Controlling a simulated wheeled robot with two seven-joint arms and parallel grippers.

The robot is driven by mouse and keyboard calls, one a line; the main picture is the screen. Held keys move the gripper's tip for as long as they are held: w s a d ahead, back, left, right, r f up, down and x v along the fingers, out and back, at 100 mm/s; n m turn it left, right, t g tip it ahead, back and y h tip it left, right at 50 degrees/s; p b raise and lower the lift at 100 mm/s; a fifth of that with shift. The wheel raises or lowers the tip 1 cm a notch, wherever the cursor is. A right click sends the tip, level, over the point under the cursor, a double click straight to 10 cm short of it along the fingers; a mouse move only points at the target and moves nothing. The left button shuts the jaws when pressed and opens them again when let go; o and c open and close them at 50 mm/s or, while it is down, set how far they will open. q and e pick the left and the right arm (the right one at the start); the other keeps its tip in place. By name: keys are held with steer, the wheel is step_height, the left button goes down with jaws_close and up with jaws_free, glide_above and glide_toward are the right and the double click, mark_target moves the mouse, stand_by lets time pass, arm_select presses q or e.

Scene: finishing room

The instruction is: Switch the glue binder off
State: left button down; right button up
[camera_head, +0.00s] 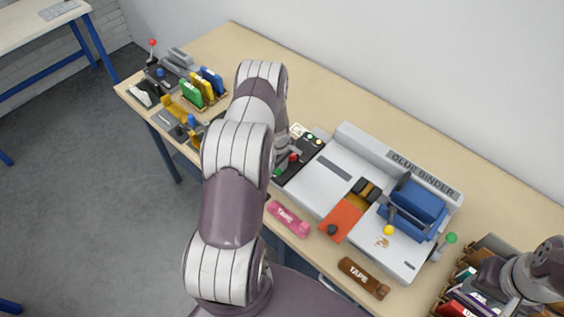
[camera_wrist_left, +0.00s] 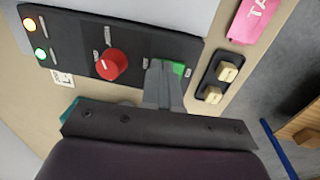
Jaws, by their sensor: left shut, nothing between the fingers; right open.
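The glue binder (camera_head: 322,178) is a large light-grey machine on the bench. Its black control panel (camera_head: 312,151) is at its left end. In the left wrist view the panel (camera_wrist_left: 130,40) carries a red rotary knob (camera_wrist_left: 112,64), a green button (camera_wrist_left: 178,68), and a yellow-white lamp (camera_wrist_left: 29,25) and a green lamp (camera_wrist_left: 41,53) that look lit. My left gripper (camera_wrist_left: 163,68) is shut and empty, its tips at the green button and partly covering it; I cannot tell whether they touch. In the head view my arm hides most of it. My right gripper (camera_head: 505,285) is open at the lower right.
A pink tape box (camera_head: 288,218) and a brown tape box (camera_head: 364,278) lie along the front edge. Two cream switches (camera_wrist_left: 221,82) sit beside the panel. A crate of books (camera_head: 445,297) is below my right gripper. Racks and tools (camera_head: 190,93) fill the bench's far left.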

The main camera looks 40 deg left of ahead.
arm_select(q)
steer(key=shift+f, duration=0.1)
steer(key=shift+f+b, duration=0.35)
steer(key=shift+b, duration=0.25)
steer(key=shift+s+d+r, duration=0.1)
steer(key=shift+r, duration=0.2)
steer(key=shift+f, duration=0.1)
steer(key=shift+s+p, duration=0.3)
steer(key=shift+s, duration=0.45)
